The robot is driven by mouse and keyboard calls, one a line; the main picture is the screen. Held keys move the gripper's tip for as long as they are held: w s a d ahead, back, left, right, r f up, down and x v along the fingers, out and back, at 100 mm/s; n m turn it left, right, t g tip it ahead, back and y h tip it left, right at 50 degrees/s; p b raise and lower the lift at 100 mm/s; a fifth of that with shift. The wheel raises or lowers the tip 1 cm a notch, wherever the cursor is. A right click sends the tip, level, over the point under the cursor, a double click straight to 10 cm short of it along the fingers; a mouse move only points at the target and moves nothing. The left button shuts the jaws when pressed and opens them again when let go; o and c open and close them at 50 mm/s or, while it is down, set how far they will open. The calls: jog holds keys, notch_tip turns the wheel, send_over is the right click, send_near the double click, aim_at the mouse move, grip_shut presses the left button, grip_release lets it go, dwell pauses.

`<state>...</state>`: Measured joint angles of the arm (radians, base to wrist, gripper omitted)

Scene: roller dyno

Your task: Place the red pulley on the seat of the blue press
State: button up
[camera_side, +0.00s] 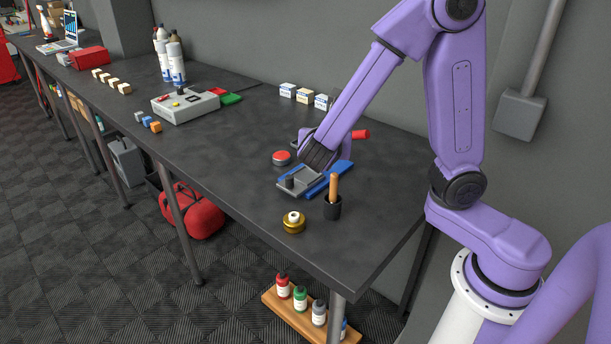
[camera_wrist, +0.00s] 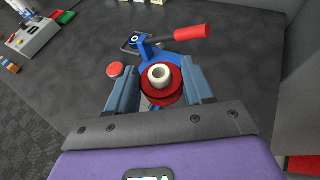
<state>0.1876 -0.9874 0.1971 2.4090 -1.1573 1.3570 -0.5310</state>
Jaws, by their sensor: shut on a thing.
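The red pulley (camera_wrist: 168,97), a red disc with a cream hub, is between the two fingers of my gripper (camera_wrist: 160,88) in the wrist view. The gripper is shut on it. The blue press (camera_wrist: 146,50) is just behind the pulley there, with a red-gripped lever (camera_wrist: 190,32) to the upper right. The pulley overlaps the press, whose seat is hidden; I cannot tell whether they touch. In the side view, my wrist hides the pulley and most of the press; the red lever end (camera_side: 360,134) shows behind it.
A red button (camera_side: 282,158) stands left of my gripper. White boxes (camera_side: 304,96) line the back.

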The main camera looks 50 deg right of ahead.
jog(key=s+d+m+g+h, duration=0.1)
jog(key=s+m+g+h, duration=0.1)
jog(key=s+m+g, duration=0.25)
send_over(304, 178)
jog(key=shift+g, duration=0.35)
notch_tip(304, 178, down, 9)
jog(key=shift+f, duration=1.75)
jog(key=shift+f, duration=0.1)
jog(key=o, duration=1.1)
